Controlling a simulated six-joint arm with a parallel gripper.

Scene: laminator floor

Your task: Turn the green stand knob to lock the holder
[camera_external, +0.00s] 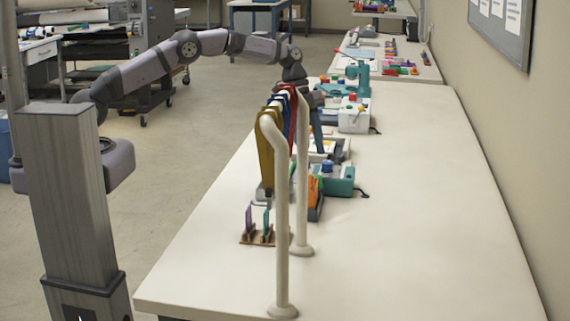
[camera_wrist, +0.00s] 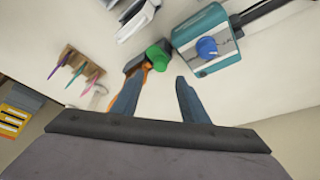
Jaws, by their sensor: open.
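The green knob (camera_wrist: 158,54) shows in the wrist view just beyond my fingertips, centred between them. It sits on a small dark stand (camera_wrist: 137,64) with an orange part (camera_wrist: 147,66) beside it. In the external view my arm reaches over the table and the gripper is partly hidden by the hanging straps. Which way the knob is turned cannot be told.
A teal box (camera_wrist: 206,38) with a blue knob (camera_wrist: 207,47) stands close right of the green knob. A wooden rack (camera_external: 262,238) with coloured cards is to the left. White posts (camera_external: 279,230) and hanging straps (camera_external: 278,140) stand nearby. The table's right side (camera_external: 430,220) is clear.

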